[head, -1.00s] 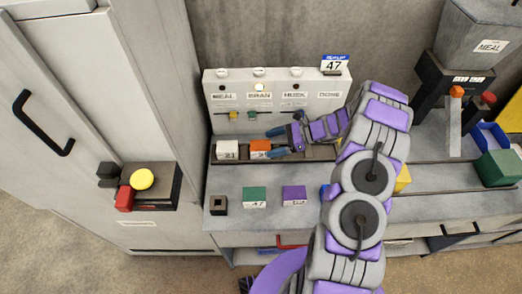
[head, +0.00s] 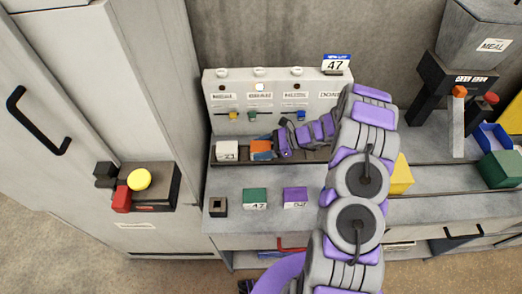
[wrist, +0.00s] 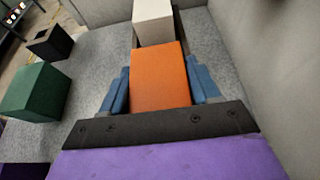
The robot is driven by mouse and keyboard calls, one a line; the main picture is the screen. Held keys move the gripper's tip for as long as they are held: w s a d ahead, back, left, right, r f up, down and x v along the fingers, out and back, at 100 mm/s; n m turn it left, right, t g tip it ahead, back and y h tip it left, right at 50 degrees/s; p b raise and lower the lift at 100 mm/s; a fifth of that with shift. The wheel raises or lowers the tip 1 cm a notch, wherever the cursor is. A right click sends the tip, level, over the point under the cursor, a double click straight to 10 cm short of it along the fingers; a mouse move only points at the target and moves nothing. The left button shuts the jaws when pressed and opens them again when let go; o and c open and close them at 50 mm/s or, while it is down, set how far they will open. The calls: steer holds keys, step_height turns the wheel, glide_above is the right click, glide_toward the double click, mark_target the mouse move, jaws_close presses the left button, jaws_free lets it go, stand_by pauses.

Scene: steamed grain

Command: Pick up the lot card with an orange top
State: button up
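The lot card with an orange top (head: 261,148) stands in the rail on the counter, just right of the white-topped card (head: 228,150). In the wrist view the orange top (wrist: 160,76) lies between the two blue fingers of my gripper (wrist: 160,92), one on each side. The fingers sit close along its sides; whether they press on it cannot be told. In the head view my gripper (head: 266,142) reaches the card from the right and covers part of it. The card's lower part is hidden in the wrist view.
Green (head: 255,198) and purple (head: 295,197) cards and a dark hollow block (head: 218,207) stand on the counter in front of the rail. The white panel (head: 275,92) rises close behind it. A yellow block (head: 401,175) is right of my arm.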

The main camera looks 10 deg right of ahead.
mark_target(261, 146)
steer(key=c, duration=0.6)
steer(key=shift+r, duration=0.1)
step_height(261, 146, up, 10)
steer(key=shift+f+p, duration=0.2)
steer(key=shift+p, duration=1.05)
steer(key=shift+r, duration=0.15)
